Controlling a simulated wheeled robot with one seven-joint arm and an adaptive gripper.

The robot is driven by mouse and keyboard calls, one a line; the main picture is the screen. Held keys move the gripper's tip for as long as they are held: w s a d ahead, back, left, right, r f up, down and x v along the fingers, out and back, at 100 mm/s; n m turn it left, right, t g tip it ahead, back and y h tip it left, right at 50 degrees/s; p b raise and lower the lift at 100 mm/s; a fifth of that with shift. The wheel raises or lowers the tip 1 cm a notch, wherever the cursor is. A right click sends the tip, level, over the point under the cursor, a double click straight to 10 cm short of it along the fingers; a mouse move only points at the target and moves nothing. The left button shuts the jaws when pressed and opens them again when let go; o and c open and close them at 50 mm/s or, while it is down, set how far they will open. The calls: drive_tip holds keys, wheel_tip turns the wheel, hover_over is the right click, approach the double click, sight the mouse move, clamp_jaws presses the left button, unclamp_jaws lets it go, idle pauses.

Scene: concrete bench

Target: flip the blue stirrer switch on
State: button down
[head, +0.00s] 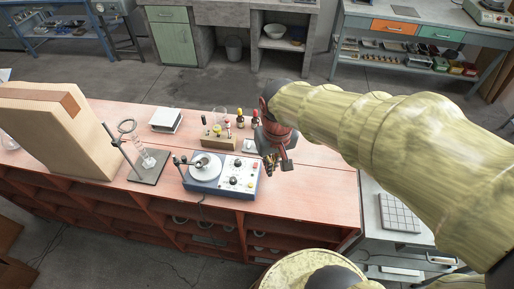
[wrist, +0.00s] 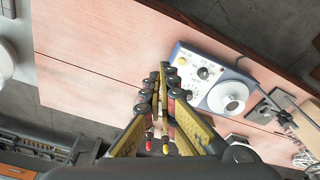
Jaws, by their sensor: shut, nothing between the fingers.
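The blue stirrer (head: 217,188) stands on the reddish bench, with a round white plate (head: 204,167) on its left and a pale control panel (head: 240,177) with several dark knobs on its right. In the wrist view the stirrer (wrist: 182,57) lies just right of my fingertips, its panel nearest them. Which small control is the switch, and its position, I cannot tell. My gripper (head: 274,163) is at the right of the panel in the head view, apparently above the bench. In the wrist view my gripper (wrist: 163,68) is shut with its fingertips together and empty.
Behind the stirrer is a wooden rack (head: 217,138) with small bottles (head: 240,119) nearby. A ring stand (head: 145,167) with glassware and a large tan case (head: 55,130) stand to the left. The bench top (head: 315,185) right of the stirrer is clear.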

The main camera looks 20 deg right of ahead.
drive_tip(key=w+r+m+p, duration=0.1)
drive_tip(key=w+m+p, duration=0.4)
drive_tip(key=w, duration=0.8)
drive_tip(key=shift+d+g+p, duration=0.3)
drive_tip(key=shift+d+p, duration=0.1)
drive_tip(key=shift+p, duration=0.3)
drive_tip(key=shift+r, duration=0.1)
